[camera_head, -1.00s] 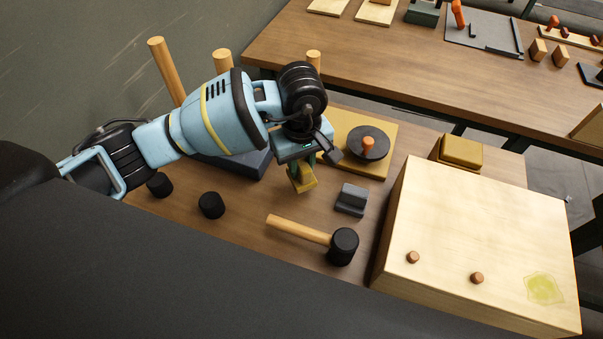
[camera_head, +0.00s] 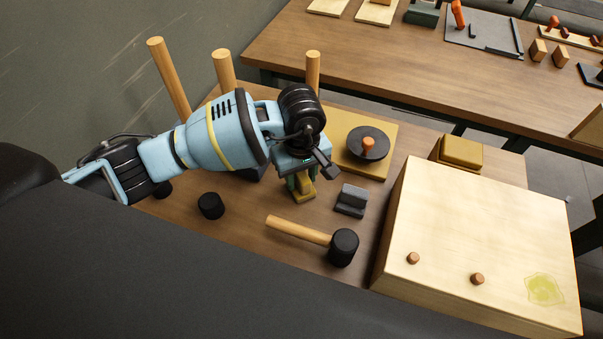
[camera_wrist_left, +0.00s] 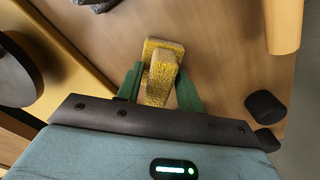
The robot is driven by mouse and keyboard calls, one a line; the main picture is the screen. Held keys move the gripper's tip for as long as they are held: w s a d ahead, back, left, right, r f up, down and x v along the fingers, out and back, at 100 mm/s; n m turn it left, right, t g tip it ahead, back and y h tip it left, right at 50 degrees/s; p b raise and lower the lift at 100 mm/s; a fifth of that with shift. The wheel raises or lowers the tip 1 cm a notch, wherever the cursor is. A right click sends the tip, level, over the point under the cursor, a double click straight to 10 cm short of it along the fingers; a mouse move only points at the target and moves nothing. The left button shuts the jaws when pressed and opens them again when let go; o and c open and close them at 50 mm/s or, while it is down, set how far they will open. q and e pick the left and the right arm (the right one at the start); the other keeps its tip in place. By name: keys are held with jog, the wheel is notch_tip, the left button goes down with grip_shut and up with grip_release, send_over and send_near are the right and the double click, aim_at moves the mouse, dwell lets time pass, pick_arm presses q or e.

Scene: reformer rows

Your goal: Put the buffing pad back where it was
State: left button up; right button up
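The buffing pad (camera_head: 302,194) is a small yellow block with a raised grip, low over the wooden bench (camera_head: 262,212); I cannot tell whether it touches the wood. My left gripper (camera_head: 301,181) reaches down on it from above. In the left wrist view the pad (camera_wrist_left: 166,46) shows between the green fingertips of my left gripper (camera_wrist_left: 160,82), which are closed on its grip. Its underside is hidden. My right gripper is not in view.
A grey block (camera_head: 350,200) and a mallet (camera_head: 343,246) lie close by. A mustard board (camera_head: 384,136) carries a black disc (camera_head: 371,152) with an orange knob. A large pale box (camera_head: 470,215) stands right, wooden posts (camera_head: 168,72) behind. Bare bench lies left of the mallet.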

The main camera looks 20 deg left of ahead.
aim_at(301, 174)
pick_arm(q)
jog(key=shift+o, duration=0.6)
notch_tip(301, 174, up, 12)
jog(key=shift+r, duration=0.2)
